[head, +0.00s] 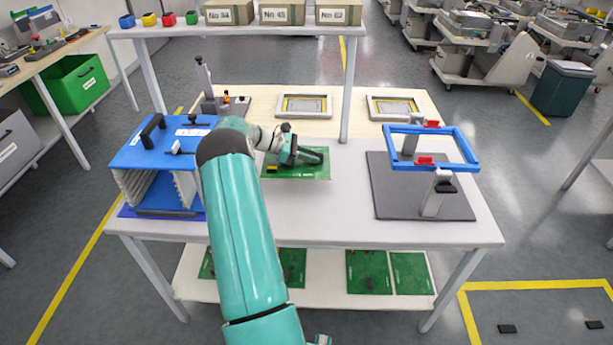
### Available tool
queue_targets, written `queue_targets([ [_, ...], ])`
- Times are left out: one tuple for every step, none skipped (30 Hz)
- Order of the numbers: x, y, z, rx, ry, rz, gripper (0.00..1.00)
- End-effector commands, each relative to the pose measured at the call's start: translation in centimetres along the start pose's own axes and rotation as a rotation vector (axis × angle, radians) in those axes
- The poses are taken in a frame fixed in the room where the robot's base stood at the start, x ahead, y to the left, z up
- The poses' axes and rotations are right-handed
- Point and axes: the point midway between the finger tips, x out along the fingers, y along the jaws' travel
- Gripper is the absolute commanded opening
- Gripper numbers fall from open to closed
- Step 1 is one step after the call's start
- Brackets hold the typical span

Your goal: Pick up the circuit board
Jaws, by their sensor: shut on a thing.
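The green circuit board (312,173) is in the middle of the white table (345,210), between the blue rack and the grey fixture. My gripper (316,159) is over the board and shut on it. My teal arm reaches in from the bottom of the head view and hides the board's left side in part. The fingertips are small and dark, so their exact grip on the board is hard to see. I cannot tell whether the board is touching the table or slightly above it.
A blue rack (142,155) stands at the left. A fixture with a blue frame (467,148) on a grey plate (395,203) stands at the right. A shelf with boxes (282,12) spans the back. More green boards (368,272) lie on the lower shelf. Bare table lies right of the board.

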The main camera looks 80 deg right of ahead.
Motion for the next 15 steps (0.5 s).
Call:
queue_targets([
  [0.1,1.1,0.8,0.005,-0.002,0.000,0.00],
  [0.3,1.7,1.1,0.005,-0.003,-0.001,0.00],
  [0.4,2.5,1.6,0.004,-0.003,0.000,0.00],
  [0.4,3.1,1.9,0.004,-0.002,0.001,0.00],
  [0.5,3.6,2.1,0.004,-0.001,0.000,0.00],
  [0.6,4.2,2.5,0.004,-0.001,-0.001,0.00],
  [0.7,4.7,2.8,0.004,-0.002,-0.001,0.00],
  [0.7,5.2,3.0,0.003,-0.002,0.000,0.00],
  [0.8,5.7,3.3,0.003,-0.003,0.001,0.00],
  [0.8,6.1,3.5,0.004,-0.003,0.000,0.00],
  [0.9,6.5,3.8,0.003,-0.003,0.000,0.00],
  [1.0,6.9,4.0,0.003,-0.002,0.001,0.00],
  [0.9,7.2,4.1,0.002,-0.002,0.001,0.00],
  [1.0,7.4,4.2,0.003,-0.002,0.000,0.00],
  [1.0,7.7,4.4,0.003,-0.002,0.000,0.00],
])
